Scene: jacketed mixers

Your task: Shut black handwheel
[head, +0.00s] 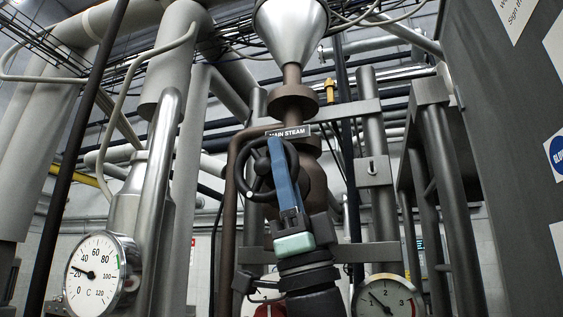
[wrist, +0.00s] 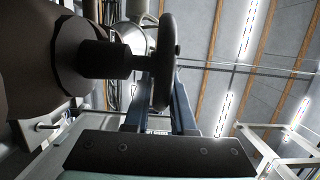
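The black handwheel (head: 262,170) stands on a brown valve below the "MAIN STEAM" label (head: 288,132). The wrist view shows the wheel (wrist: 165,45) edge-on, its black stem (wrist: 105,60) running left into the brown valve body (wrist: 40,60). My gripper (head: 279,145) has blue fingers and a mint-green palm. In the head view its fingers cross in front of the wheel's right part and hide some of it. In the wrist view my gripper's fingers (wrist: 160,112) stand apart on both sides of the lower rim, with narrow gaps showing. The fingertips are partly hidden by the wheel.
A temperature dial (head: 97,272) sits at lower left and a pressure gauge (head: 388,297) at lower right. A steel funnel-shaped vessel (head: 290,30) hangs above the valve. Pipes crowd both sides. A dark grey panel (head: 500,120) stands close on the right.

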